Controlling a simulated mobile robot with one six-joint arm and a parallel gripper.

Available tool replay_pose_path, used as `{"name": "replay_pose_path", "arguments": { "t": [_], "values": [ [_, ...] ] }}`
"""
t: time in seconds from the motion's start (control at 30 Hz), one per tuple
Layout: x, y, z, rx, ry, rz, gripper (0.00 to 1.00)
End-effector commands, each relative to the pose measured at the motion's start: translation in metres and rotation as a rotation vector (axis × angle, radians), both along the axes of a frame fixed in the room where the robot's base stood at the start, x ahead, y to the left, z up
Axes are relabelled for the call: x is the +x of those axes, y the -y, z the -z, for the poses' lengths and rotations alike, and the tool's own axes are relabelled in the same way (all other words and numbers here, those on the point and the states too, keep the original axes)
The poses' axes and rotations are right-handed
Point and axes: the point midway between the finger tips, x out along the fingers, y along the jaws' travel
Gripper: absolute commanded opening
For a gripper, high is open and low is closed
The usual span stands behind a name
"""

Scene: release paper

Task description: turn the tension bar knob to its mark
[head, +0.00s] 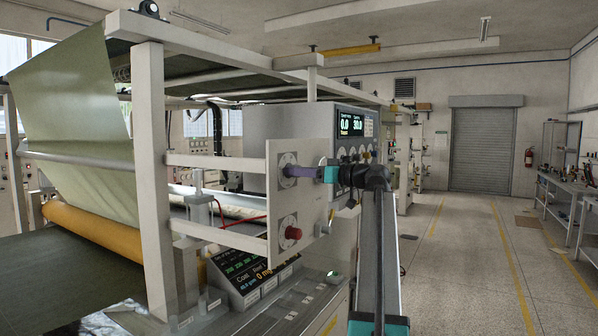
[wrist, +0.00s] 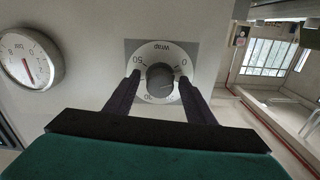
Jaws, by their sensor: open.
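A dark round knob (wrist: 160,78) sits at the centre of a pale dial (wrist: 152,50) labelled "wrap" with numbers around it, upside down in the wrist view. The dial also shows in the head view (head: 288,160) on the upper part of a white upright panel. My gripper (wrist: 159,80) is open, with one dark finger on each side of the knob. I cannot tell whether the fingers touch it. In the head view my gripper (head: 284,171) reaches the upper dial from the right and hides its knob. A target mark is not clear to see.
A lower dial with a red knob (head: 293,233) is on the same panel. A round "bar" gauge (wrist: 29,60) with a red needle is left in the wrist view. A control box with a lit screen (head: 351,124) stands behind my arm. The aisle floor (head: 475,260) is clear.

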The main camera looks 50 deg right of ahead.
Motion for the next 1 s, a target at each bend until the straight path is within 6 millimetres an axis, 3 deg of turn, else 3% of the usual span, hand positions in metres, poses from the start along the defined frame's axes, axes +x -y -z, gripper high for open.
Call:
{"name": "replay_pose_path", "arguments": {
  "t": [0.17, 0.43, 1.0],
  "values": [
    [0.0001, -0.0001, 0.0003, 0.000, 0.000, 0.000, 0.49],
    [0.0002, -0.0004, 0.0002, 0.000, 0.000, -0.001, 0.08],
    [0.0007, -0.0006, 0.0010, 0.119, -0.029, -0.001, 0.08]
  ]
}}
